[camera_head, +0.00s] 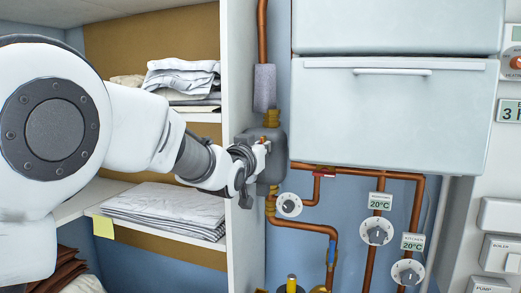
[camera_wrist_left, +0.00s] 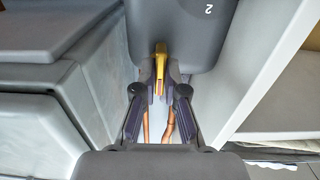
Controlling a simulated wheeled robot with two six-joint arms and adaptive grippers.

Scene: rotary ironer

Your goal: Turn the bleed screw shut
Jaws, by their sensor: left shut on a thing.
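The bleed screw appears to be the small brass-yellow piece (camera_wrist_left: 159,62) on the dark grey body (camera_wrist_left: 190,30) in the left wrist view. The same grey body (camera_head: 275,160) sits on the copper pipe line in the head view, just right of the white shelf panel. My left gripper (camera_wrist_left: 160,88) is shut on the brass piece, with its fingertips at the lower end. In the head view my left gripper (camera_head: 256,155) reaches in front of the grey body and hides part of it. My right gripper is not in view.
The white shelf panel (camera_head: 241,60) stands close beside my left gripper. Shelves with folded linen (camera_head: 170,205) lie to the left. A pale grey cabinet (camera_head: 400,115) is to the right, above copper pipes with dials (camera_head: 376,231). A pipe valve dial (camera_head: 289,205) sits just below right.

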